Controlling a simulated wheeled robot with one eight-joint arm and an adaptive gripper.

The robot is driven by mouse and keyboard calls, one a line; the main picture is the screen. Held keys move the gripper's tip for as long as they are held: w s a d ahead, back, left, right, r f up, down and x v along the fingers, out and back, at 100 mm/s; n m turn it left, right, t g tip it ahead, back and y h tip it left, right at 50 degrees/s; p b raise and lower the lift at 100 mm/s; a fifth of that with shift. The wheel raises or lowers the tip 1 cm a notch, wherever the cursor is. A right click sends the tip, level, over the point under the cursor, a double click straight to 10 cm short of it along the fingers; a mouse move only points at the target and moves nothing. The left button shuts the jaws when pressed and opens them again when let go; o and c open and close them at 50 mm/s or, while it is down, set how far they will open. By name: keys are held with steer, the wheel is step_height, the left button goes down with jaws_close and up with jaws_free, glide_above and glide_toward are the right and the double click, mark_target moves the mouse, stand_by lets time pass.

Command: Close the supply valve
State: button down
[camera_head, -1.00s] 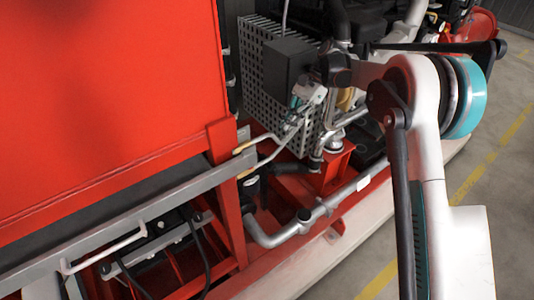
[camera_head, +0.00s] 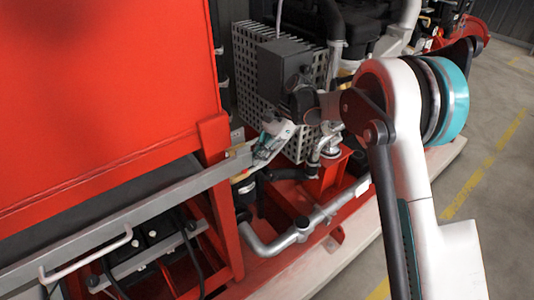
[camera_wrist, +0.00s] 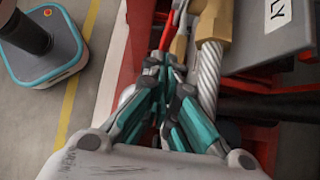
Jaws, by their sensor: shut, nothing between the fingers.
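A slim red lever (camera_wrist: 165,38), which looks like the supply valve's handle, shows in the wrist view just beyond my fingertips. Brass-coloured fittings (camera_wrist: 181,42) sit to its right, with a braided hose (camera_wrist: 208,80) running from one of them. My gripper (camera_wrist: 172,68) has its teal fingers together and empty, with the tips close to the lever; I cannot tell whether they touch it. In the head view my gripper (camera_head: 258,158) is low beside the end of the grey rail, and the valve is mostly hidden there.
A grey plate lettered "LY" (camera_wrist: 277,25) stands right of the fittings in the wrist view. In the head view a red cabinet (camera_head: 95,85) fills the left, a perforated metal guard (camera_head: 250,70) stands behind my gripper, and a silver pipe (camera_head: 290,235) runs below. Open floor lies right.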

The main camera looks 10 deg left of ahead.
steer(key=shift+s+a, duration=0.15)
steer(key=shift+s, duration=0.05)
steer(key=shift+s+a+f, duration=0.3)
steer(key=shift+s+a, duration=0.05)
steer(key=shift+s, duration=0.1)
stand_by(0.3)
